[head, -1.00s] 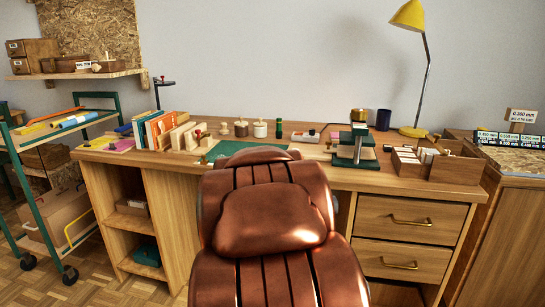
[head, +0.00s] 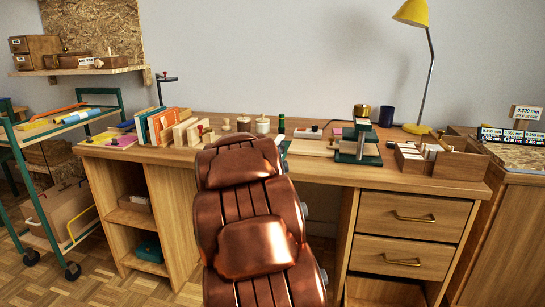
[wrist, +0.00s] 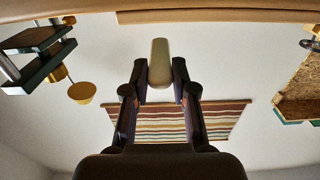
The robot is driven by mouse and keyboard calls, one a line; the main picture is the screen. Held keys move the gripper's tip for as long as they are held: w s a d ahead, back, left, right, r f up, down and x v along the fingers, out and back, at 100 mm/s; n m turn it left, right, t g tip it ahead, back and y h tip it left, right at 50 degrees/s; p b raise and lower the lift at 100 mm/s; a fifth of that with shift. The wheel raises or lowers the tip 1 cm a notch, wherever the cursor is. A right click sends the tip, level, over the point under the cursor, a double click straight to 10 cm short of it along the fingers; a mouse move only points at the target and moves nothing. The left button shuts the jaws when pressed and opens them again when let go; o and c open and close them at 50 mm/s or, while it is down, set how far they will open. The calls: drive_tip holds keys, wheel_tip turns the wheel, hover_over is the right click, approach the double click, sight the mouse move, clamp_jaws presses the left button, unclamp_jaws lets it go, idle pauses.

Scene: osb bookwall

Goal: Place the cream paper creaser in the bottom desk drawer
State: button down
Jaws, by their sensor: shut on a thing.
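In the wrist view my gripper (wrist: 160,78) is shut on the cream paper creaser (wrist: 159,58), a pale rounded bar that sticks out past the fingertips. In the head view my gripper and the creaser are hidden behind my copper-brown arm. The desk (head: 330,175) has an upper drawer (head: 440,208) and a lower drawer (head: 430,251) on its right side, each with a brass handle. Both look shut. Below them is a dark opening (head: 385,292), cut off by the frame edge; I cannot tell whether it is a drawer or a recess.
The desktop holds books (head: 158,125), a green press (head: 358,147), a dark blue cup (head: 386,117), a yellow lamp (head: 430,75) and a wooden organiser (head: 458,165). A green trolley (head: 40,190) stands left, another cabinet (head: 515,230) right. Open shelves (head: 130,216) fill the desk's left side.

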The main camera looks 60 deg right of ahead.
drive_tip(key=shift+w+d+f, duration=0.2)
drive_tip(key=shift+w+d, duration=0.6)
drive_tip(key=shift+w, duration=0.2)
drive_tip(key=shift+f+b, duration=0.55)
drive_tip(key=shift+f, duration=0.9)
drive_tip(key=shift+f, duration=0.25)
drive_tip(key=c, duration=0.9)
unclamp_jaws()
drive_tip(key=shift+c, duration=0.2)
drive_tip(key=shift+f+b, duration=0.1)
drive_tip(key=shift+b, duration=0.65)
drive_tip(key=p+v, duration=0.3)
drive_tip(key=v, duration=0.5)
drive_tip(key=shift+s, duration=0.15)
